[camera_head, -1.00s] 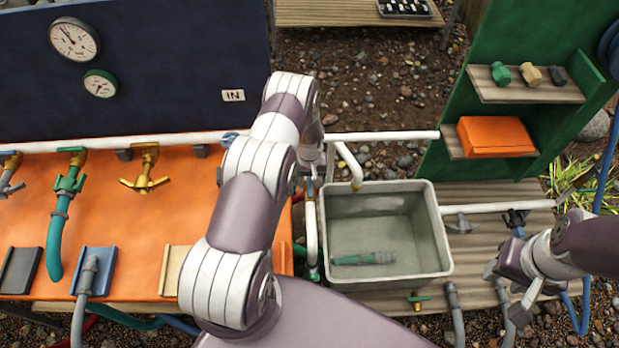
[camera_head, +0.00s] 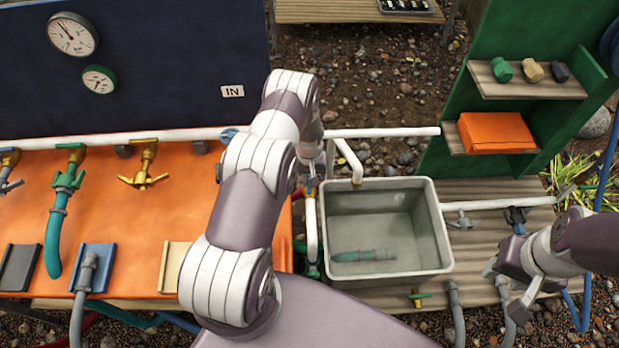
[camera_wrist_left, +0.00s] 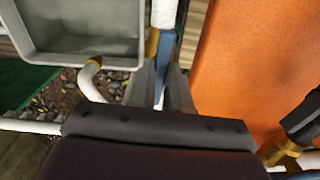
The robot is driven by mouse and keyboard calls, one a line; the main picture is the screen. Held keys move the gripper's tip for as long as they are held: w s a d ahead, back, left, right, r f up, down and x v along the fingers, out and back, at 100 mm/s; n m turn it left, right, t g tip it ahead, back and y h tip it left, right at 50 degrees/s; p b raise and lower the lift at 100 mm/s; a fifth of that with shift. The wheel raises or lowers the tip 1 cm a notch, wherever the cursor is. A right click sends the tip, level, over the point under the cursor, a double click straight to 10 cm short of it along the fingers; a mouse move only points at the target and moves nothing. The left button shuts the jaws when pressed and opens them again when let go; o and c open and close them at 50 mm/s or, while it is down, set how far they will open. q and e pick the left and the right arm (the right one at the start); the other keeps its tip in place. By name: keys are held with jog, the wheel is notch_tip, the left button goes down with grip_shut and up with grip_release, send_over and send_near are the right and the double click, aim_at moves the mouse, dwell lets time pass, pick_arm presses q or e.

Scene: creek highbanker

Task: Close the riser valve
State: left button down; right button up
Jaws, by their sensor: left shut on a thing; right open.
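The riser valve is on the white upright riser pipe (camera_head: 311,232) between the orange bench and the grey tub. Its blue lever (camera_wrist_left: 163,60) and a brass fitting (camera_wrist_left: 153,42) show in the left wrist view. My left gripper (camera_wrist_left: 162,85) is shut on the blue lever, with a finger on either side of it. In the head view my left arm largely hides the valve and the left gripper (camera_head: 315,180). My right gripper (camera_head: 508,290) is open and empty at the lower right, over the wooden deck's front edge.
The grey tub (camera_head: 446,215) beside the riser holds water and a green fitting (camera_head: 364,255). A white spout (camera_head: 353,165) reaches over the tub. The orange bench (camera_head: 130,215) carries brass and green taps. A green shelf unit (camera_head: 455,95) stands at the back right.

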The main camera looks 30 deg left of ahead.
pick_arm(q)
jog(key=m+b, duration=0.3)
jog(key=m, duration=0.1)
jog(key=shift+f, duration=0.2)
jog(key=m+b, duration=0.3)
jog(key=m, duration=0.1)
jog(key=shift+a+m, duration=0.15)
jog(key=shift+m, duration=0.15)
jog(key=m+b, duration=0.2)
jog(key=m, duration=0.2)
jog(key=shift+r+m, duration=0.15)
jog(key=shift+m, duration=0.15)
jog(key=shift+w+a+r+m+b, duration=0.1)
jog(key=shift+m+b, duration=0.7)
jog(key=shift+m, duration=1)
jog(key=c, duration=1.1)
grip_release()
notch_tip(320, 180, up, 13)
jog(key=shift+f+b, duration=0.15)
jog(key=shift+b, duration=0.55)
